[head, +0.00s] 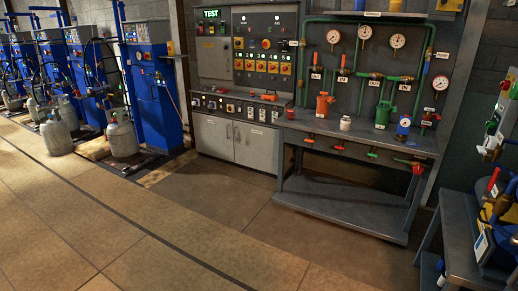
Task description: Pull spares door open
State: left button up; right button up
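A light grey cabinet with two doors stands under the control console. Its left door (213,138) and right door (256,147) both look closed, with dark upright handles side by side near the middle seam. A small grey door or panel (214,58) with a dark knob on its right side is also set in the upright panel under the green TEST display (211,14); it looks closed. I cannot read a spares label on any of them. Neither of my grippers is in view.
A grey workbench (345,205) with valves, gauges and a lower shelf stands right of the cabinet. Blue scale cabinets (153,95) and grey gas cylinders (121,136) line the left. Another bench (458,235) is at the right edge. The tiled floor (170,230) in front is clear.

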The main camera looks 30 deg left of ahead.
aim_at(257, 147)
jog(key=i+j+u, duration=1)
jog(key=i, duration=0.15)
jog(key=i+j+u, duration=0.35)
jog(key=i, duration=0.15)
jog(key=i+u, duration=0.3)
jog(key=i, duration=0.15)
jog(key=i+z, duration=0.1)
jog(key=i, duration=0.45)
jog(key=i+j, duration=0.1)
jog(key=i, duration=0.5)
jog(key=i+z, duration=0.15)
jog(key=i, duration=0.4)
jog(key=i+j+z, duration=0.1)
jog(key=i, duration=0.5)
jog(key=j, duration=0.1)
